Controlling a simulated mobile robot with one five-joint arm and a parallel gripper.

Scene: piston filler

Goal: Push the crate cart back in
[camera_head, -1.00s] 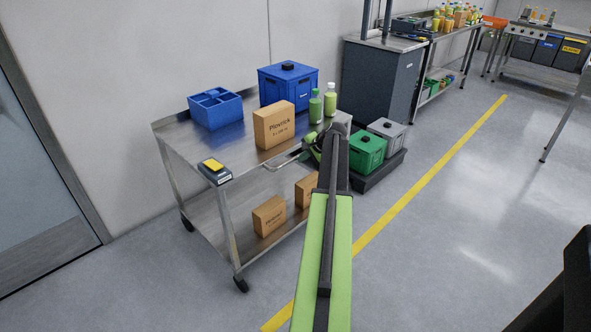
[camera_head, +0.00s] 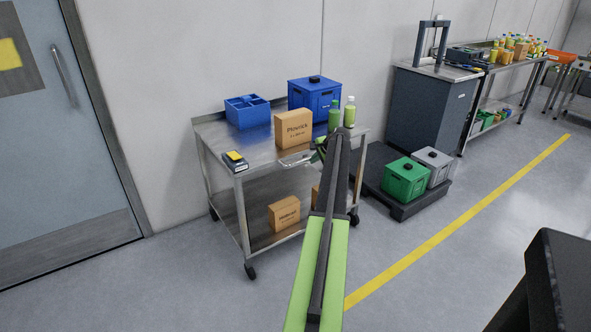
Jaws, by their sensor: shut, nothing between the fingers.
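A low dark cart (camera_head: 374,182) stands on the floor right of the steel trolley, in front of the grey cabinet. It bears a green crate (camera_head: 405,181) and a grey crate (camera_head: 433,158) at its right end. My gripper (camera_head: 319,153) is at the far end of my green and black arm, by the right front edge of the steel trolley's top, near its handle (camera_head: 295,160). It is shut and empty. My arm hides part of its fingers, and I cannot tell whether it touches the handle.
The steel trolley (camera_head: 240,157) carries blue boxes, a brown carton (camera_head: 293,129) and two green bottles near my arm. A grey cabinet (camera_head: 425,110) stands behind the low cart.

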